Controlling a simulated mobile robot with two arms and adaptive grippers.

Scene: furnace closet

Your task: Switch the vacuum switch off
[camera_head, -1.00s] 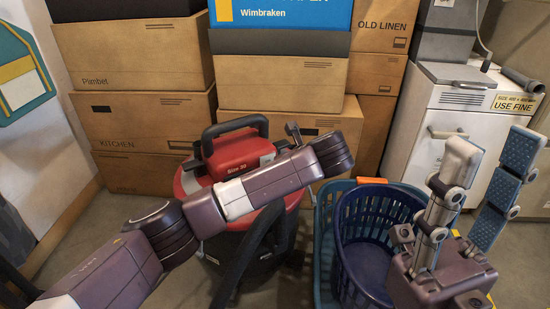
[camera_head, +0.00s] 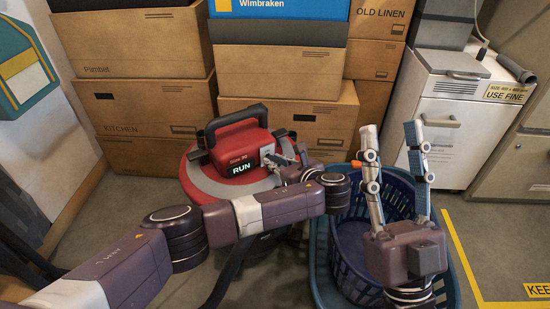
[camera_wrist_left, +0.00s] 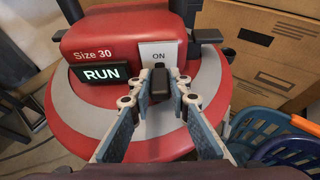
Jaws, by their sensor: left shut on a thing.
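The red vacuum (camera_head: 205,180) stands on the floor with a black handle on top. Its display (camera_wrist_left: 102,74) reads "RUN" beneath "Size 30". Beside it, a pale plate (camera_wrist_left: 160,51) reads "ON" above a small black switch lever (camera_wrist_left: 160,88). My left gripper (camera_wrist_left: 161,80) is shut on this lever, with a fingertip on each side; in the head view its tips are partly hidden at the vacuum's top. My right gripper (camera_head: 390,130) is open and empty, pointing up over the laundry baskets.
A blue basket (camera_head: 350,250) sits within a teal one (camera_head: 450,285) right of the vacuum. Cardboard boxes (camera_head: 150,110) are stacked behind it. A white appliance (camera_head: 450,125) stands at the back right. Yellow tape (camera_head: 462,262) marks the floor at right.

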